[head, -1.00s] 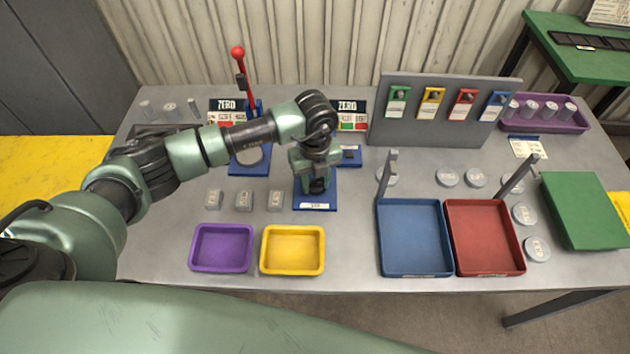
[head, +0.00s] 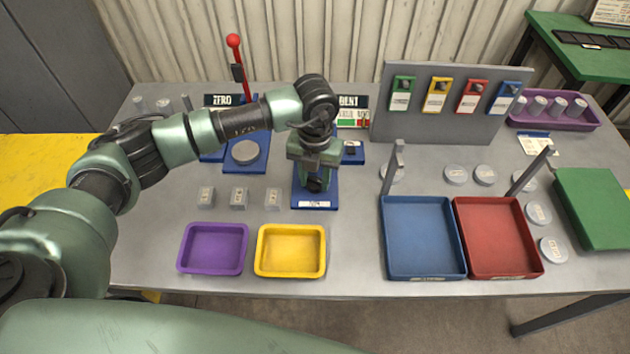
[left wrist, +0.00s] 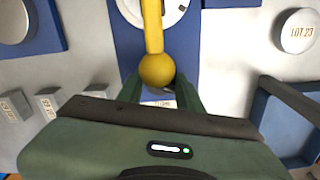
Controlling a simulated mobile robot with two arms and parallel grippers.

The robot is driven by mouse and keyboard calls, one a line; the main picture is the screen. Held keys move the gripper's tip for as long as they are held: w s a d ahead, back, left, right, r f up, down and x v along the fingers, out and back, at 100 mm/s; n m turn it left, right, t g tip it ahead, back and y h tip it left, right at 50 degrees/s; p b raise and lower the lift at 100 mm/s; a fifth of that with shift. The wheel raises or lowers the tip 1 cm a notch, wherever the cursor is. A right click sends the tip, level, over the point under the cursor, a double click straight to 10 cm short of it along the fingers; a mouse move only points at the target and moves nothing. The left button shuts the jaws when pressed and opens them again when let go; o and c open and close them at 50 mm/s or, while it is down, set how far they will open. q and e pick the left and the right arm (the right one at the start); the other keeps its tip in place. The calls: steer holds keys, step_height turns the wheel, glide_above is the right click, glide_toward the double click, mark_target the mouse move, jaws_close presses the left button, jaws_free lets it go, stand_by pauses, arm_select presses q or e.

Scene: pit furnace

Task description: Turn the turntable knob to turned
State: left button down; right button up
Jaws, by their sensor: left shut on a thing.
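The turntable knob is a yellow ball (left wrist: 158,70) on a yellow bar (left wrist: 153,25) in the left wrist view. The bar reaches over a white disc (left wrist: 178,12) on a blue base (left wrist: 214,55). My left gripper (left wrist: 159,92) is shut on the yellow ball, with a green finger on each side. In the head view my left gripper (head: 316,182) points down over the blue base (head: 300,202) and hides the knob and most of the disc. My right gripper is not in view.
A purple tray (head: 213,273) and a yellow tray (head: 290,274) stand in front, with small grey blocks behind them. A red-knobbed lever (head: 237,60) rises at the back left. Blue (head: 425,277) and red (head: 500,275) trays with upright posts stand to the right.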

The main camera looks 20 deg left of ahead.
mark_target(315, 179)
arm_select(q)
steer(key=shift+w+r, duration=0.1)
stand_by(0.4)
steer(key=c, duration=0.9)
jaws_free()
steer(key=shift+c, duration=0.2)
step_height(315, 179, up, 8)
steer(key=shift+f+b, duration=0.15)
steer(key=shift+b, duration=0.8)
